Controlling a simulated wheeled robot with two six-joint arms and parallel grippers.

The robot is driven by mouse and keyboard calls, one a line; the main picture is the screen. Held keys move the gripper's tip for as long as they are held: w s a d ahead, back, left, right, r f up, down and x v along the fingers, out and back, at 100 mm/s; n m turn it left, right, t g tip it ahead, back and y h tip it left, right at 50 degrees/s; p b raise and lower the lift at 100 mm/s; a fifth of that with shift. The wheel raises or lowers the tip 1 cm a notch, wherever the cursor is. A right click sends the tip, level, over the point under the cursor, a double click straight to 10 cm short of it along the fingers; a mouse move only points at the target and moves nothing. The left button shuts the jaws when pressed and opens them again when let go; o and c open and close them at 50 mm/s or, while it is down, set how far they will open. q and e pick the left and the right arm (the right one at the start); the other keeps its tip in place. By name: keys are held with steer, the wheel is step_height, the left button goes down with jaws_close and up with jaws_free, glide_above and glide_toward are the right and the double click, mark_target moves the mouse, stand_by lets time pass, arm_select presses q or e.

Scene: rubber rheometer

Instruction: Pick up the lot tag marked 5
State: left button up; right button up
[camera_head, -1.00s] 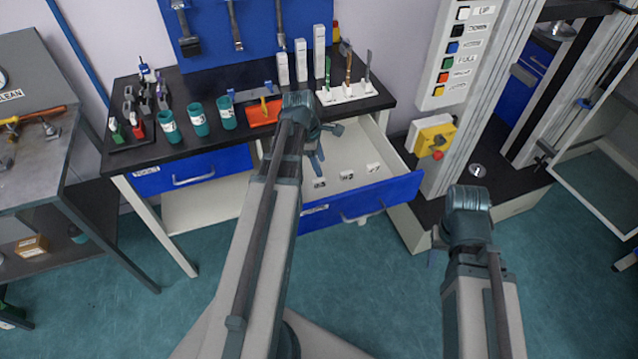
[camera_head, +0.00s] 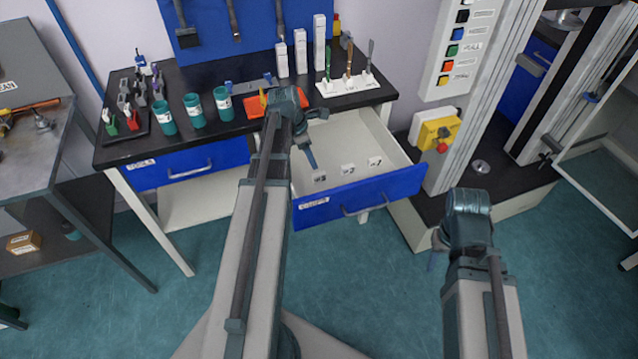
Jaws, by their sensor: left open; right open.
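Three small white tags lie in a row in the open drawer (camera_head: 385,150): a left tag (camera_head: 319,179), a middle tag (camera_head: 348,169) and a right tag (camera_head: 375,161). Their dark marks are too small to read surely, so I cannot tell which is marked 5. My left gripper (camera_head: 315,140) is over the drawer's left part, open, with one finger pointing down close behind the left tag. It holds nothing that I can see. My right gripper (camera_head: 438,248) is low at the right, in front of the machine, away from the tags, and mostly hidden by its own wrist.
The black bench top (camera_head: 240,117) above the drawer carries teal cups (camera_head: 194,109), an orange tray (camera_head: 256,106) and a white rack with upright tools (camera_head: 347,86). The drawer's blue front (camera_head: 375,197) stands out from the bench. A yellow switch box (camera_head: 436,130) is at the right.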

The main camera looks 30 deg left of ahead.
mark_target(318, 174)
arm_select(q)
steer(key=shift+b+x, duration=1.3)
steer(key=shift+x, duration=0.65)
steer(key=b+x, duration=0.5)
steer(key=shift+d+f, duration=0.1)
steer(key=shift+f, duration=0.05)
jaws_close()
